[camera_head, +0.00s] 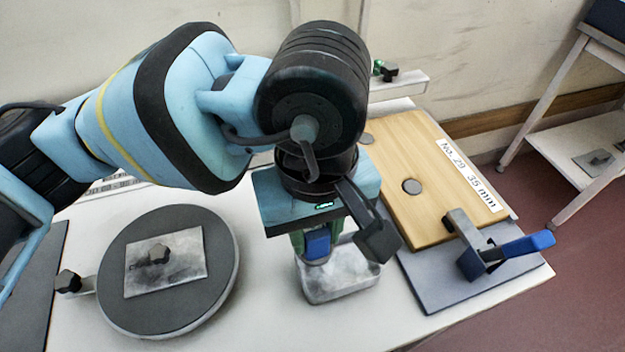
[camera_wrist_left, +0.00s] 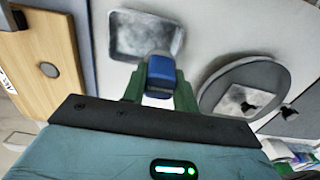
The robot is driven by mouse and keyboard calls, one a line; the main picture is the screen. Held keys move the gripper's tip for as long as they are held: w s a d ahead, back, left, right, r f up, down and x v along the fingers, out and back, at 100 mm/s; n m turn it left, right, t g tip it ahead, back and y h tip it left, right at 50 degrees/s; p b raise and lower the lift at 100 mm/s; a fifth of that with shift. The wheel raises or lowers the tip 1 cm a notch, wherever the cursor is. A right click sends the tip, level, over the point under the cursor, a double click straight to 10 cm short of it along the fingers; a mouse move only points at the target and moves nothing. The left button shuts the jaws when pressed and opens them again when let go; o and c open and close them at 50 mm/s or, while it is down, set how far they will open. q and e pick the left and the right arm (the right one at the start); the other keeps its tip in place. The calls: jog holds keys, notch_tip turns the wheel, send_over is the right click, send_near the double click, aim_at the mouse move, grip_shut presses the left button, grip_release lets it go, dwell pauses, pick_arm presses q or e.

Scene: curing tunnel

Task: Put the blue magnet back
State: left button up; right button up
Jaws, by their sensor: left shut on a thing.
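The blue magnet (camera_head: 318,244) is a small blue block, also seen in the left wrist view (camera_wrist_left: 160,72). My left gripper (camera_wrist_left: 160,80) has green fingers shut on it, one on each side. In the head view my left gripper (camera_head: 317,246) points down over a shallow grey metal tray (camera_head: 345,290). The tray also shows in the left wrist view (camera_wrist_left: 122,42), beyond the magnet, and looks empty where I see it. The gap between magnet and tray is hard to judge. My right gripper is not in view.
A round dark turntable (camera_head: 205,305) with a knobbed metal plate (camera_head: 185,268) stands at left. At right a wooden board (camera_head: 425,150) labelled "No.29 35 mm" lies on a grey base plate (camera_head: 440,290), with a blue-handled clamp (camera_head: 525,245). Bare white table lies around the tray.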

pick_arm(q)
jog(key=w, duration=0.7)
jog(key=w+f, duration=0.1)
jog(key=w, duration=0.3)
jog(key=shift+w+a+p, duration=0.15)
jog(key=shift+w+p, duration=0.15)
jog(key=shift+p, duration=0.1)
jog(key=shift+f, duration=1.8)
jog(key=shift+s+f, duration=0.1)
jog(key=o, duration=0.6)
jog(key=shift+f, duration=0.1)
jog(key=o, duration=0.5)
notch_tip(320, 180, up, 12)
jog(key=shift+r, duration=0.25)
